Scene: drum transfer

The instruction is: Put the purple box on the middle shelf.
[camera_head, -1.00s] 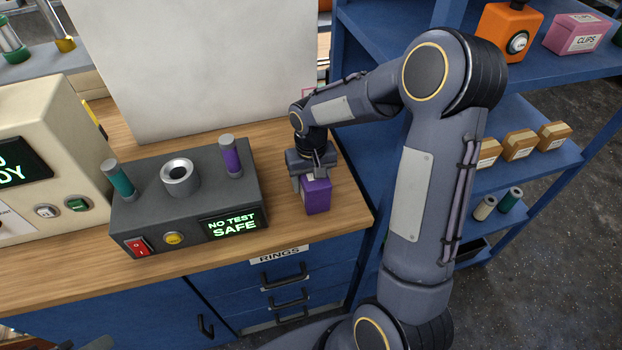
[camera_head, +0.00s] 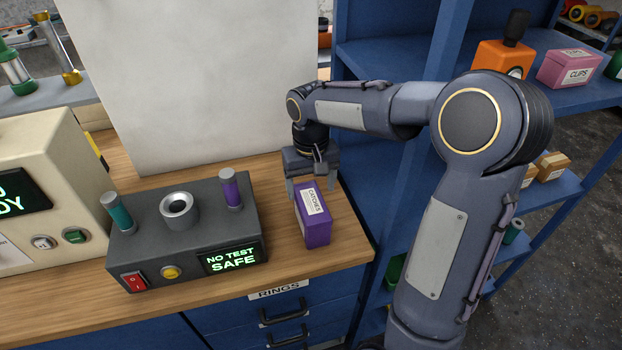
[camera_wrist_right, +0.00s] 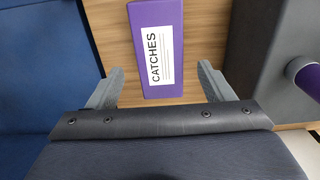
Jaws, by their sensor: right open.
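The purple box (camera_head: 316,230), with a white label reading CATCHES, stands on the wooden bench near its right front corner. It also shows between the finger lines in the right wrist view (camera_wrist_right: 156,90). My right gripper (camera_head: 311,182) is open just behind and above the box, its fingers apart. In the right wrist view the open fingers (camera_wrist_right: 161,78) lie on either side of the box's near end, with bare wood showing beside it. The middle shelf (camera_head: 562,190) of the blue rack is at right, partly hidden by my right arm. My left gripper is not in view.
Left of the box stands a grey test block (camera_head: 185,235) with teal and purple cylinders. A white panel (camera_head: 195,80) stands behind. Tan boxes (camera_head: 551,166) sit on the middle shelf; an orange box (camera_head: 502,60) and pink box (camera_head: 569,68) stand above.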

